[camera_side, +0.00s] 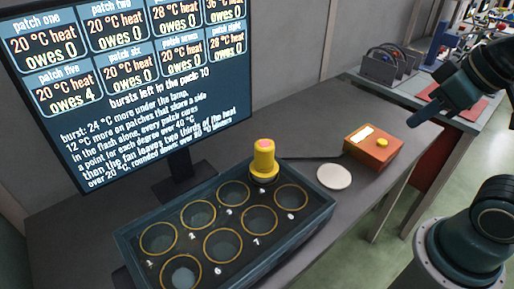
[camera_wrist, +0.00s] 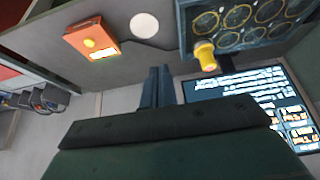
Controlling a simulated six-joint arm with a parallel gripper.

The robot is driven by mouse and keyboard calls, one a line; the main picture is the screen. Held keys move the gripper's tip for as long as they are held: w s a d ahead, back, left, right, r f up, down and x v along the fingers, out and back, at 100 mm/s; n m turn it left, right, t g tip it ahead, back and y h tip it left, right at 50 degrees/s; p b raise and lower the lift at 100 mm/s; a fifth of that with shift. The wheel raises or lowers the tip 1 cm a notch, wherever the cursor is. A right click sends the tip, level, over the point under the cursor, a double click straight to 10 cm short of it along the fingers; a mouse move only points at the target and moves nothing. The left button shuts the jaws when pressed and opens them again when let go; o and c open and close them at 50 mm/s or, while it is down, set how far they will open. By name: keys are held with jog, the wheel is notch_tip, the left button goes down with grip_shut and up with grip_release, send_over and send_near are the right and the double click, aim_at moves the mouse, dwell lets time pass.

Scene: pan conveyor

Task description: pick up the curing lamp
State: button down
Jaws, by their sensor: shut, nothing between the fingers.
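The curing lamp, which I take to be the yellow cylinder with a pinkish top (camera_side: 263,160), stands upright at the back right corner of the dark tray (camera_side: 325,212). Whether it stands inside the tray or just at its edge is hard to tell. It also shows in the wrist view (camera_wrist: 206,55), right of my fingers and apart from them. My gripper (camera_side: 411,123) is shut and empty, raised at the right, well away from the lamp. In the wrist view its fingers (camera_wrist: 158,84) are together.
The tray holds several numbered yellow rings. An orange box (camera_side: 373,149) with a yellow button and lit display sits to the right, a dark strip running from it toward the lamp. A white disc (camera_side: 334,176) lies between. A monitor (camera_side: 140,90) stands behind the tray.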

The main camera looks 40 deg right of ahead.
dwell(0.3)
jog(key=c, duration=0.7)
grip_release()
jog(key=w+a+r+n+g, duration=0.1)
jog(key=w+a+n, duration=0.1)
jog(key=w+n, duration=0.35)
jog(key=w+a+r+n+g, duration=0.2)
jog(key=w+a+n, duration=0.15)
jog(key=w, duration=0.35)
jog(key=w+a+f+n+g, duration=0.1)
jog(key=w+a+f+n, duration=0.1)
jog(key=w+n, duration=0.1)
jog(key=w+a+f+n, duration=0.3)
jog(key=w+n, duration=0.1)
jog(key=w, duration=0.1)
jog(key=w+a+f+n+g, duration=0.1)
jog(key=w+a+f+n, duration=0.1)
jog(key=w+a+n, duration=0.1)
jog(key=shift+w+f+n+g, duration=0.15)
jog(key=shift+w+n+g, duration=0.2)
jog(key=shift+w, duration=0.35)
jog(key=shift+f, duration=0.1)
